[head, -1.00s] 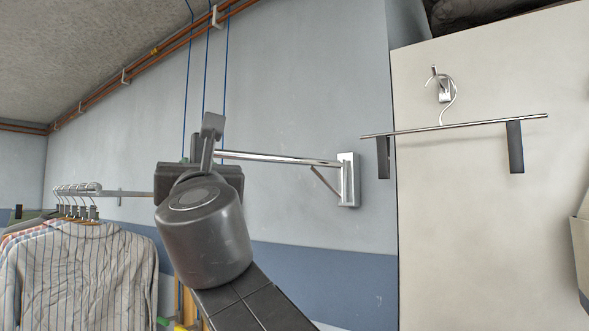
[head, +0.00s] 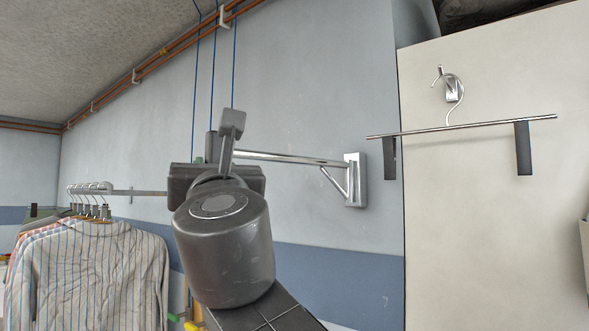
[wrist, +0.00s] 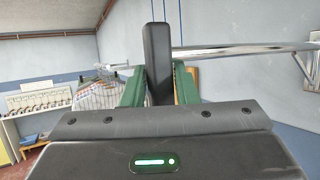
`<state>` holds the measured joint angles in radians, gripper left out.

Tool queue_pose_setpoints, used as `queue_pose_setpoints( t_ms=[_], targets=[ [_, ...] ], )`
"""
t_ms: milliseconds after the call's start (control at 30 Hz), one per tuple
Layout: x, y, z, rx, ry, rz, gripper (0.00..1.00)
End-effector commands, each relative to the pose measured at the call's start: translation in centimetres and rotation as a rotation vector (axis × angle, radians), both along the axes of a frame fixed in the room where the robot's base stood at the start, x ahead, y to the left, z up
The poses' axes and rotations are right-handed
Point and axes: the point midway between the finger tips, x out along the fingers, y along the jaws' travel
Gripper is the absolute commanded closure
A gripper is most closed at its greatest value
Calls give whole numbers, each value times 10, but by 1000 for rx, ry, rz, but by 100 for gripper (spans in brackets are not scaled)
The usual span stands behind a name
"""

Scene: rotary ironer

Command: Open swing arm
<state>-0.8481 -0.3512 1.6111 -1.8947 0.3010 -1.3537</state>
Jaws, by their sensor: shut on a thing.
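The swing arm (head: 290,158) is a thin chrome bar with a diagonal brace, hinged on a wall bracket (head: 361,180). It reaches left from the bracket to a dark upright handle (head: 232,125) at its free end. My gripper (head: 213,160) is at that end; its body hides part of the grip in the head view. In the wrist view, the green fingers of my gripper (wrist: 158,88) are shut on the dark handle (wrist: 158,60), one on each side. The chrome bar (wrist: 240,50) runs right from the handle there.
A trouser hanger (head: 460,126) hangs from a hook on the pale panel at right. Shirts (head: 90,270) hang on a rail at left. Blue cables and copper pipes (head: 165,60) run along the wall. The wall around the bracket is clear.

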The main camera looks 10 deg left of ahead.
Motion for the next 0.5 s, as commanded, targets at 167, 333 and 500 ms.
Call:
queue_pose_setpoints(
  t_ms=[167, 333, 500],
  targets=[
    [0, -1, 2, 1, -3, -4, 56],
    [0, 0, 1, 0, -1, -1, 56],
    [0, 0, 0, -1, 0, 0, 56]
  ],
)
